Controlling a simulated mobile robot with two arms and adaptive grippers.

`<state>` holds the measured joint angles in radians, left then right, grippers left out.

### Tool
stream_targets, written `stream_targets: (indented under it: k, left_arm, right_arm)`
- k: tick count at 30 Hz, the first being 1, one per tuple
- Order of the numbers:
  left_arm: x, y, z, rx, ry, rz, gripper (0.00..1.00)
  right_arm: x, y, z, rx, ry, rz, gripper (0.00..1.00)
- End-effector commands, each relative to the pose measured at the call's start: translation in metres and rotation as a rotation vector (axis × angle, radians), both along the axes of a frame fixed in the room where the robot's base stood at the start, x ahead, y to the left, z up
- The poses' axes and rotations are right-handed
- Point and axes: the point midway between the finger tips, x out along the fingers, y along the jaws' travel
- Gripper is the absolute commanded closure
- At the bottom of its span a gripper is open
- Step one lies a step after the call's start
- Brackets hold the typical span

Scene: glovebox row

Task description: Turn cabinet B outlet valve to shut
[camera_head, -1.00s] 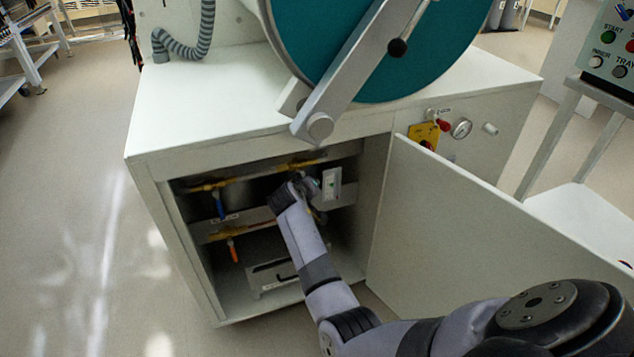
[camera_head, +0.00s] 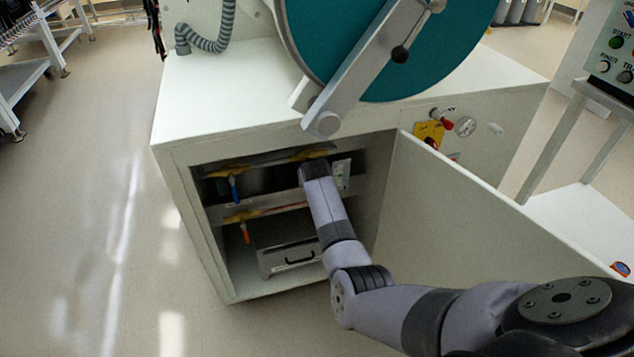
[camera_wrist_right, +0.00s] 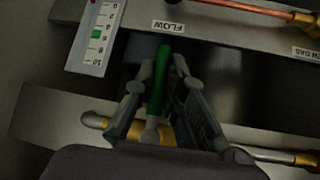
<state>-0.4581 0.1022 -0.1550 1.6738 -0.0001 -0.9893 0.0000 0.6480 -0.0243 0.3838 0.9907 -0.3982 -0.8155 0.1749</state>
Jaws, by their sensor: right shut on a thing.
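A green valve handle (camera_wrist_right: 158,85) stands on a brass valve body (camera_wrist_right: 150,133) in the right wrist view. My right gripper (camera_wrist_right: 163,86) is shut on this handle, one finger on each side. In the head view my right arm reaches into the open cabinet (camera_head: 180,225), and its wrist hides the gripper and the green handle. I cannot read which cabinet letter this is. My left gripper is not in view.
The open cabinet door (camera_head: 480,220) stands right of my arm. A white flow gauge (camera_wrist_right: 96,38) with a green mark sits beside the handle. A drawer-like box (camera_head: 290,262) lies on the cabinet floor. A teal round door (camera_head: 385,45) is above.

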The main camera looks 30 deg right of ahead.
Motion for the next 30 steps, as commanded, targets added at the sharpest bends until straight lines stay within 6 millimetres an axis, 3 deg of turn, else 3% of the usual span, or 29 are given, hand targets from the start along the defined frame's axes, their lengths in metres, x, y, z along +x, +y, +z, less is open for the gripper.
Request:
stream_targets:
  k: [18,19,27,30]
  left_arm:
    - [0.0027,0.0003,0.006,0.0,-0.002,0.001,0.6]
    - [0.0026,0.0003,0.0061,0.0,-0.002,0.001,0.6]
    - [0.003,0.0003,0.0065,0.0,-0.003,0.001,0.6]
    - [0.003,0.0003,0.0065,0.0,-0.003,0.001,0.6]
  right_arm:
    - [0.0087,0.0026,-0.0017,0.047,-0.007,0.001,1.0]
    - [0.0086,0.0026,-0.0017,0.047,-0.007,0.001,0.87]
    - [0.0087,0.002,-0.0011,0.044,-0.008,0.0,0.69]
    - [0.0088,0.0016,-0.0009,0.043,-0.009,0.001,0.68]
